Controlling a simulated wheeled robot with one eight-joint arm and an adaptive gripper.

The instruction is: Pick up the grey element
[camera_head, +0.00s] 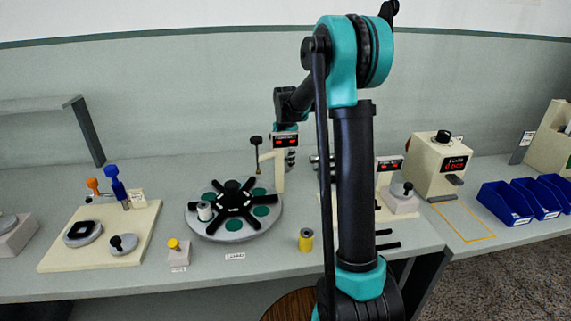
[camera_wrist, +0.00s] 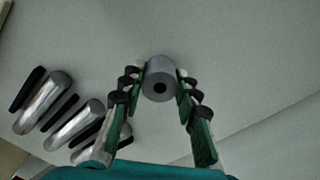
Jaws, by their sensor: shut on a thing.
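The grey element (camera_wrist: 161,68), a short cylinder with a dark hole in its end, sits between the fingertips of my gripper (camera_wrist: 159,82) in the wrist view. Both fingers touch its sides, and my gripper is shut on it. A plain grey surface lies behind it; I cannot tell whether it still touches that surface. In the head view my arm hides the gripper and the held element.
Shiny metal cylinders (camera_wrist: 88,117) lie left of my gripper in the wrist view. In the head view, a yellow spool (camera_head: 306,241) stands near the table's front edge, a cream machine (camera_head: 431,170) and blue bins (camera_head: 500,205) stand right. A cream board (camera_head: 60,256) lies left.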

